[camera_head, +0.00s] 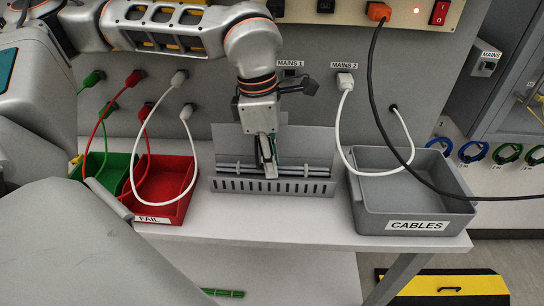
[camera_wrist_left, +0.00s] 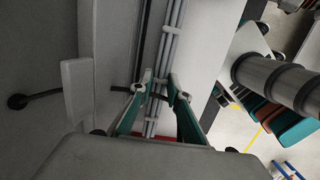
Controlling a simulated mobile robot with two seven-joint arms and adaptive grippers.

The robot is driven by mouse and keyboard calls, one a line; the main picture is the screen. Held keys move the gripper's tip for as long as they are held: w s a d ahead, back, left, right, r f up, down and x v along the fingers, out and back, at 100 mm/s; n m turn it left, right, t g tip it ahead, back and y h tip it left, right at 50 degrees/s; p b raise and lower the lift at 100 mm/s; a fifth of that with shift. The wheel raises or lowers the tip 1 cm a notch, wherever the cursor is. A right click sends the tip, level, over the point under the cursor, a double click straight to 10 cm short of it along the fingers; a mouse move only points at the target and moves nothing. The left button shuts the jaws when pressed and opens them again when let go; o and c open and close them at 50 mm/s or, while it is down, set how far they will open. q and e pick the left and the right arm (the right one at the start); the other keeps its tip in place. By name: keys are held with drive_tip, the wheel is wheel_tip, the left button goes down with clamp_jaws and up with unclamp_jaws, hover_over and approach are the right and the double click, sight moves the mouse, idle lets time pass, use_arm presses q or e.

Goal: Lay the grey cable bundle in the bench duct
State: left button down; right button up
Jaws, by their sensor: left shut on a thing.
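The grey cable bundle (camera_head: 308,171) lies crosswise along the bench duct (camera_head: 300,189), behind its slotted front wall. I cannot tell whether it touches the duct floor. My left gripper (camera_head: 268,172) points down over the middle of the duct and is shut on the bundle. In the left wrist view the bundle (camera_wrist_left: 166,58) shows as several parallel grey strands running between the two fingers (camera_wrist_left: 158,85), with a dark band across it near the fingertips. The fingers hide part of the bundle. My right gripper is not in view.
A red FAIL bin (camera_head: 165,185) and a green bin (camera_head: 105,172) stand left of the duct. A grey CABLES bin (camera_head: 415,205) stands to the right. White leads (camera_head: 341,130) and a black cable (camera_head: 371,85) hang from the back panel. The bench front is clear.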

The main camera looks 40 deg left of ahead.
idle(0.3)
use_arm(q)
drive_tip(key=c, duration=1.8)
unclamp_jaws()
drive_tip(key=shift+c, duration=0.2)
drive_tip(key=shift+f, duration=0.1)
drive_tip(key=r, duration=0.7)
drive_tip(key=shift+s+a+r, duration=0.25)
drive_tip(key=shift+a+r, duration=0.05)
drive_tip(key=shift+a, duration=0.05)
